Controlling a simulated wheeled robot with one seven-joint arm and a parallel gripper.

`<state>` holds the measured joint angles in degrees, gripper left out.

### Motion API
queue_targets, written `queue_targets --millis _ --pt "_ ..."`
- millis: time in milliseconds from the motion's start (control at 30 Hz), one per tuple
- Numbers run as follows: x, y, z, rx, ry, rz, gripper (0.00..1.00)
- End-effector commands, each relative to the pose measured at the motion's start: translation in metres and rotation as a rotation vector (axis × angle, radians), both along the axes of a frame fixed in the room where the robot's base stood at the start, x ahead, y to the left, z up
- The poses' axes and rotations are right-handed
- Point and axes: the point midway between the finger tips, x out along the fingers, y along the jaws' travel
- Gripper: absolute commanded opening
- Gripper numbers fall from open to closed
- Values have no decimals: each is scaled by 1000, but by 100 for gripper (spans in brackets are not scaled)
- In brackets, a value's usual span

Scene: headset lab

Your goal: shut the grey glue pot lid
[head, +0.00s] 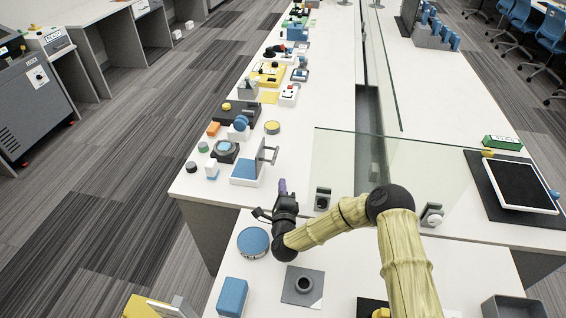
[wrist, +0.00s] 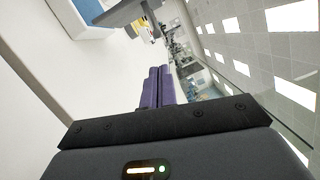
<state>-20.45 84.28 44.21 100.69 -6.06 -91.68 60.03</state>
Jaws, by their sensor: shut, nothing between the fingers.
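My gripper (head: 282,187) has purple fingers, shut with nothing between them, above the near end of the long white table. The fingers also show shut in the wrist view (wrist: 158,85). Just ahead and to the left stands a blue-and-white box (head: 245,172) with a raised grey plate (head: 264,156); the plate and box also show at the top of the wrist view (wrist: 122,12). I cannot tell for certain which is the glue pot lid; neither touches my fingers.
A clear upright panel (head: 345,160) stands right of my gripper. A blue-topped round tin (head: 253,242) and a blue block (head: 232,296) lie at the near left. Several small devices line the table farther back. A dark tablet (head: 522,184) lies at right.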

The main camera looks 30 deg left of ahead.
Motion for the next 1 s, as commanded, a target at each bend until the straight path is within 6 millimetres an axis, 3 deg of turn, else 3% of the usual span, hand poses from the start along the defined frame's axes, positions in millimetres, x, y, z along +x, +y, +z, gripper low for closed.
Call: queue_targets --millis 467,1000 --pt "12 5 2 -5 -4 -1 0" --pt "71 42 6 -6 -2 0 0"
